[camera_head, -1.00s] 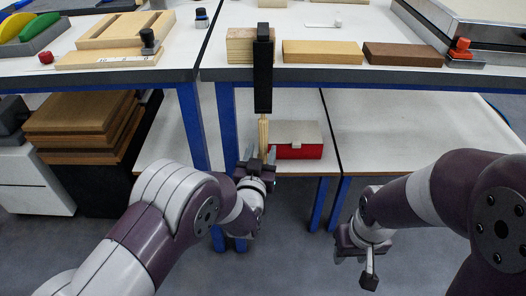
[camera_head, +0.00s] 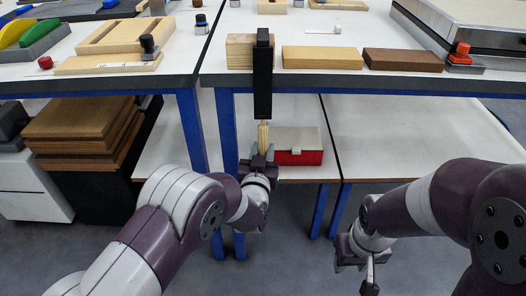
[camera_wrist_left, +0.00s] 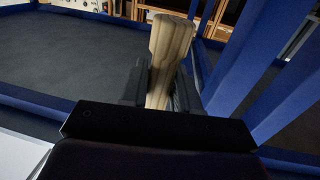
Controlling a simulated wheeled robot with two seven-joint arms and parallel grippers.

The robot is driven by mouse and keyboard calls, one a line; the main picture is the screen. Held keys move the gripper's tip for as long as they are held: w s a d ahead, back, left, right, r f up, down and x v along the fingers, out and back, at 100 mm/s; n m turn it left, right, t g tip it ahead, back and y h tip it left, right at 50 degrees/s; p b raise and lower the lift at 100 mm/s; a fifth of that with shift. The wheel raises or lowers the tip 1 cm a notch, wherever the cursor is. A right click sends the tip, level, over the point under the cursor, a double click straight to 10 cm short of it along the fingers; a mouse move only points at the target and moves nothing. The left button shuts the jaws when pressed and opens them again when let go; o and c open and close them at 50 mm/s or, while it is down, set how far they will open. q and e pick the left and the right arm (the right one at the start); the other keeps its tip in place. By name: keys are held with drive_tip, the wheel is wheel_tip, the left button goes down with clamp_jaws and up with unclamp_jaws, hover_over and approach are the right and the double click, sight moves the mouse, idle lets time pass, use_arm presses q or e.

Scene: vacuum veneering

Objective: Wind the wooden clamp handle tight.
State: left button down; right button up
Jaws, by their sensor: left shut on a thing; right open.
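A black clamp (camera_head: 263,78) hangs at the front edge of the table, beside or over a pale layered wood block (camera_head: 240,52). Its wooden handle (camera_head: 263,136) points down below the table edge. My left gripper (camera_head: 262,158) is shut on the lower part of the handle. In the left wrist view the ribbed wooden handle (camera_wrist_left: 168,62) stands between the two dark fingers (camera_wrist_left: 158,88). My right gripper (camera_head: 364,258) is open and empty, low at the right, away from the clamp. The screw above the handle is hidden.
A tan block (camera_head: 322,57) and a brown block (camera_head: 402,60) lie along the table's front edge. A red box with a pale lid (camera_head: 298,146) sits on the lower shelf behind my left gripper. Blue table legs (camera_head: 227,130) stand close to its left.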

use_arm(q)
drive_tip(key=n+y, duration=0.1)
drive_tip(key=y, duration=0.2)
drive_tip(key=n+y+p, duration=0.1)
drive_tip(key=n+y, duration=0.1)
drive_tip(key=shift+d+n+y, duration=0.1)
drive_tip(key=shift+n+y, duration=0.2)
drive_tip(key=shift+y, duration=0.1)
drive_tip(key=n+g+y+p, duration=0.1)
drive_tip(key=n+y, duration=0.1)
drive_tip(key=y, duration=0.1)
drive_tip(key=shift+n+y, duration=0.3)
drive_tip(key=shift+y, duration=0.1)
drive_tip(key=n+g+y, duration=0.2)
drive_tip(key=y, duration=0.1)
drive_tip(key=shift+f+n+y, duration=0.1)
drive_tip(key=shift+n+y, duration=0.2)
drive_tip(key=shift+n+g+y+b, duration=0.6)
drive_tip(key=shift+n+g+y, duration=0.9)
drive_tip(key=shift+g+y, duration=0.2)
drive_tip(key=c, duration=1)
unclamp_jaws()
drive_tip(key=shift+o, duration=0.2)
